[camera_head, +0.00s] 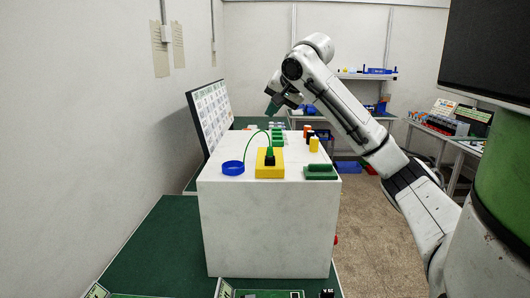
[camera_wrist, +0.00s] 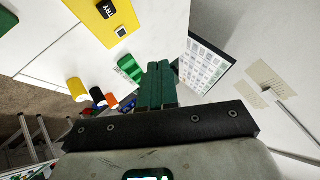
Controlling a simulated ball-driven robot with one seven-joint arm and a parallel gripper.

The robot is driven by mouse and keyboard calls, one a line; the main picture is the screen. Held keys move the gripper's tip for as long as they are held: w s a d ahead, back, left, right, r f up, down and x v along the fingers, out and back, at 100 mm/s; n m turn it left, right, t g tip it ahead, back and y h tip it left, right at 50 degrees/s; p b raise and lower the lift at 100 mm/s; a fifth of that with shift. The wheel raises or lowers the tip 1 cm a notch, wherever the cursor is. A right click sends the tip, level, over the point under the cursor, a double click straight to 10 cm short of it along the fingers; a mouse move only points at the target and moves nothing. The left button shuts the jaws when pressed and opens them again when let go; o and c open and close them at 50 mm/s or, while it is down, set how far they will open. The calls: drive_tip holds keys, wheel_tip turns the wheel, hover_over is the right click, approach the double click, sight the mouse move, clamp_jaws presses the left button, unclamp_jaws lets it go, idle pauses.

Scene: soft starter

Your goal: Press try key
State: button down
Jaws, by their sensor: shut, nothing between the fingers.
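A yellow block (camera_head: 270,172) sits on top of the white box (camera_head: 265,230), near its front edge. A dark part with a green top (camera_head: 269,156) stands on it, with a thin green cable arching from it. In the wrist view, a black key marked TRY (camera_wrist: 107,9) sits on the yellow block (camera_wrist: 121,22) at the upper left; the picture's top edge cuts the block off. My gripper (camera_head: 271,108) is above the far part of the box, apart from the block. Its green fingers (camera_wrist: 157,84) are together and empty.
A board with printed pictures (camera_head: 212,113) stands behind at the left.

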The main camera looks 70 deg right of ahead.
drive_tip(key=shift+f, duration=0.15)
wheel_tip(320, 180, down, 7)
drive_tip(key=b, duration=0.6)
drive_tip(key=shift+f, duration=0.1)
drive_tip(key=shift+f+b, duration=0.3)
drive_tip(key=shift+f, duration=0.35)
idle(1.3)
drive_tip(key=shift+f, duration=0.4)
drive_tip(key=shift+f, duration=0.45)
idle(0.7)
drive_tip(key=shift+r, duration=0.1)
drive_tip(key=shift+r+p, duration=0.6)
drive_tip(key=shift+r, duration=0.15)
